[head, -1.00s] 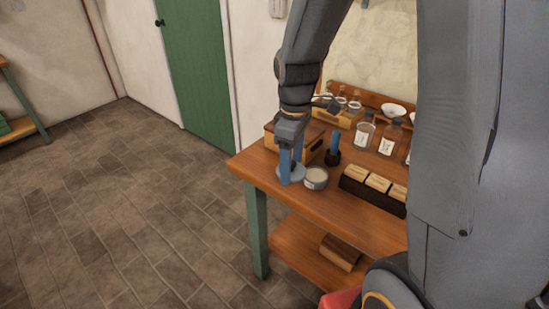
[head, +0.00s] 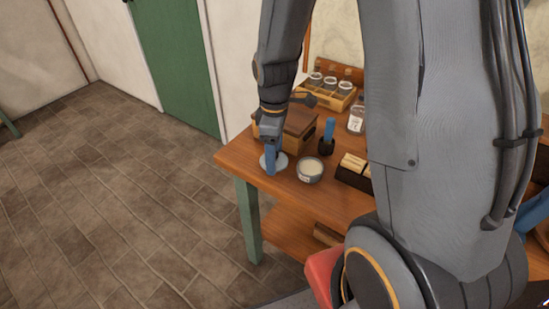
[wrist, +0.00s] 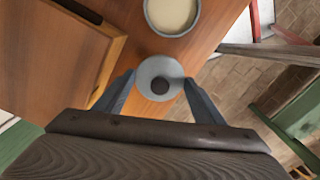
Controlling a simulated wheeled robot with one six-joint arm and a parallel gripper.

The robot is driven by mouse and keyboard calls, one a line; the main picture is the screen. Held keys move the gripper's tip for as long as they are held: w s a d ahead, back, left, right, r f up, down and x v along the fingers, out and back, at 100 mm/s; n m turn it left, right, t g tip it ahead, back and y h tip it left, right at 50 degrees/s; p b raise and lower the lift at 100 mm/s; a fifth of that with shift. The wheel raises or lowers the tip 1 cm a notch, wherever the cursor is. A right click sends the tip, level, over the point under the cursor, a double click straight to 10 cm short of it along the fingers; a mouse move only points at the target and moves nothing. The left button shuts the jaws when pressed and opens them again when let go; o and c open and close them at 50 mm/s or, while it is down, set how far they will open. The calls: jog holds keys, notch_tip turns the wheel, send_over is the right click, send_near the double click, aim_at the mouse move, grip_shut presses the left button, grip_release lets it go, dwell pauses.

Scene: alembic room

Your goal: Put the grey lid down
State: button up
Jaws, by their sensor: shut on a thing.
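The grey lid (head: 281,162) is a round disc near the table's left front corner, left of an open grey tin (head: 310,170) with pale contents. My gripper (head: 269,160) is shut on the lid, its blue fingers pointing down. In the wrist view the lid (wrist: 150,71) with its dark round knob (wrist: 160,86) lies between the two fingertips (wrist: 158,84), and the tin (wrist: 171,31) is just beyond it, apart from it. I cannot tell whether the lid touches the tabletop.
A wooden box (head: 285,131) stands close behind the gripper. A dark holder with a blue handle (head: 327,137), a glass jar (head: 356,121) and a dark rack of wooden blocks (head: 353,167) stand to the right. The table's edge (head: 226,159) is close to the lid.

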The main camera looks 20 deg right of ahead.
jog(key=shift+f, duration=1.15)
jog(key=shift+f, duration=0.1)
jog(key=o, duration=1.1)
jog(key=shift+c, duration=0.2)
notch_tip(320, 180, up, 12)
jog(key=shift+b, duration=0.9)
jog(key=s+f+m+t, duration=0.1)
jog(key=s+f+m, duration=0.2)
jog(key=s+m, duration=0.6)
jog(key=m, duration=0.2)
jog(key=shift+s+m, duration=0.2)
jog(key=shift+m, duration=0.1)
